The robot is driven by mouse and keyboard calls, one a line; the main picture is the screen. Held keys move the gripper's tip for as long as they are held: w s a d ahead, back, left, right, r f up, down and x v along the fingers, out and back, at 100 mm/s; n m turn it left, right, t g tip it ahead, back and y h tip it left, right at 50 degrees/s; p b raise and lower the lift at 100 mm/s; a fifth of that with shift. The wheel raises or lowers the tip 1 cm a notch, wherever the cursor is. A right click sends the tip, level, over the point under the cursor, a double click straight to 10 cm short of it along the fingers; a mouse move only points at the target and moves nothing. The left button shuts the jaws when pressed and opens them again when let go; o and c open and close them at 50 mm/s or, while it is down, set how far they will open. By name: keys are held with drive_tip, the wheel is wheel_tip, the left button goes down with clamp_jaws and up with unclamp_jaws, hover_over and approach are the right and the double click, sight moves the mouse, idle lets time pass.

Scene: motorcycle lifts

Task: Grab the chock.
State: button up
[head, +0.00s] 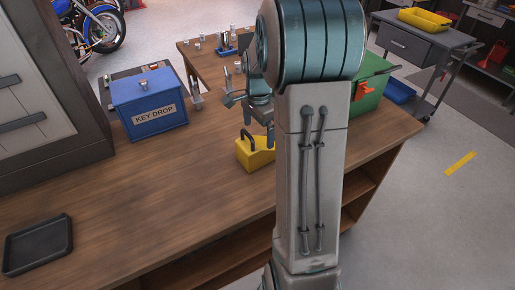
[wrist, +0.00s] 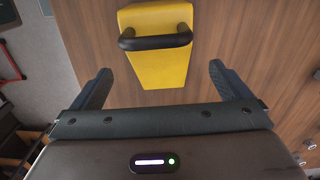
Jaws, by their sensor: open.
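The chock (head: 260,156) is a yellow wedge with a dark handle, standing on the wooden bench in the head view. My arm hides part of the space to its right. In the wrist view the chock (wrist: 158,66) lies ahead of my gripper, with its dark bar handle crossing its upper part. My gripper (wrist: 157,85) is open, with one finger on each side of the chock's lower end in that view. The fingers look apart from it, and nothing is held. In the head view my gripper (head: 258,115) is above the chock, partly hidden by my arm.
A blue KEY DROP box (head: 150,115) stands left of the chock. A green box (head: 370,98) with an orange latch stands to the right behind my arm. A black tray (head: 38,244) lies at the bench's near left. The wooden bench (head: 150,205) is bare in front.

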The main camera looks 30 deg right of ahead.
sight(259, 142)
wheel_tip(259, 142, down, 3)
drive_tip(key=shift+f, duration=0.2)
drive_tip(key=shift+a+f+p, duration=0.15)
drive_tip(key=shift+f+p, duration=0.9)
drive_tip(key=shift+f, duration=1.65)
drive_tip(key=c, duration=1.5)
drive_tip(key=shift+r, duration=0.15)
